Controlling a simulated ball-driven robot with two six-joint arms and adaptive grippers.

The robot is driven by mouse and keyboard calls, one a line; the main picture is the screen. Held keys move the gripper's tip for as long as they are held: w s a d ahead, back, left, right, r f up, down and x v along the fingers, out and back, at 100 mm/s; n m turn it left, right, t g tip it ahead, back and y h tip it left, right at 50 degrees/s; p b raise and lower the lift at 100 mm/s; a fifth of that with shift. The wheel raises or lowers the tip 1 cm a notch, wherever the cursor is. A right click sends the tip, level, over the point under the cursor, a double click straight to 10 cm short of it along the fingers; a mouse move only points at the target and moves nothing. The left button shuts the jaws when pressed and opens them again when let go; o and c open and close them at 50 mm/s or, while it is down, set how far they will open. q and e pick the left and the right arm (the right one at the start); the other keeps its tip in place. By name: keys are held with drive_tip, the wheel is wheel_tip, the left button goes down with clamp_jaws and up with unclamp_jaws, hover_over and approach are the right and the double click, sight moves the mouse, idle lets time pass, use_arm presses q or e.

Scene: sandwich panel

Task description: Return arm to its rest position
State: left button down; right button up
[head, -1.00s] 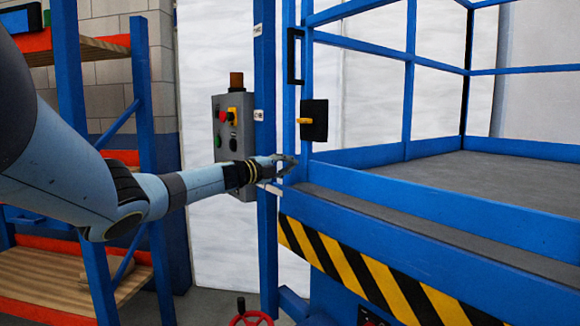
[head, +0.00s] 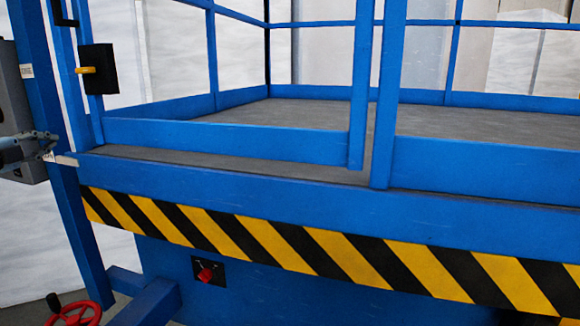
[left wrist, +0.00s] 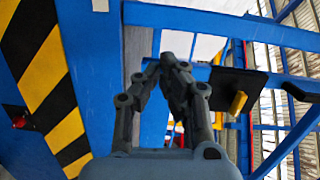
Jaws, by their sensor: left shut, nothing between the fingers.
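My left gripper (head: 44,146) shows at the left edge of the head view, in front of the blue post and beside the grey control box (head: 14,110). In the left wrist view its two fingers (left wrist: 170,62) come together at the tips, with nothing between them. A black latch plate with a yellow lever (head: 97,70) is on the blue gate post, up and right of the gripper. The plate also shows right of the fingers in the left wrist view (left wrist: 238,85). My right gripper is not in view.
A blue lift platform with railings (head: 230,140) and a yellow-black striped edge (head: 270,238) fills most of the head view. A red knob (head: 206,274) sits below the stripes. A red handwheel (head: 75,314) is at the bottom left.

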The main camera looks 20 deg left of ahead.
use_arm(q)
drive_tip(key=w+d+f+n+g+y, duration=0.1)
drive_tip(key=d+f+n+g, duration=0.15)
drive_tip(key=d+f, duration=0.8)
drive_tip(key=s+d+f+n+g+y, duration=0.1)
drive_tip(key=s+d+f+n+g, duration=0.15)
drive_tip(key=s+d+f, duration=0.4)
drive_tip(key=s+d+f+n+g, duration=0.15)
drive_tip(key=d+f+n, duration=0.25)
drive_tip(key=d, duration=0.5)
drive_tip(key=s+d+n+g+h, duration=0.2)
drive_tip(key=s+d+n+g, duration=0.15)
drive_tip(key=s+d, duration=0.8)
drive_tip(key=s+d+n+g+h, duration=0.15)
drive_tip(key=s+d+g, duration=0.25)
drive_tip(key=s+d, duration=0.8)
drive_tip(key=s+a+f+n+g, duration=0.1)
drive_tip(key=s+a+f, duration=0.2)
drive_tip(key=f, duration=0.9)
drive_tip(key=s+a+f+g, duration=0.1)
drive_tip(key=s+a+f, duration=0.15)
drive_tip(key=f, duration=1.05)
drive_tip(key=s+f, duration=1.6)
drive_tip(key=s, duration=0.2)
drive_tip(key=shift+s+a+f+g, duration=0.2)
drive_tip(key=shift+s+a+g, duration=0.2)
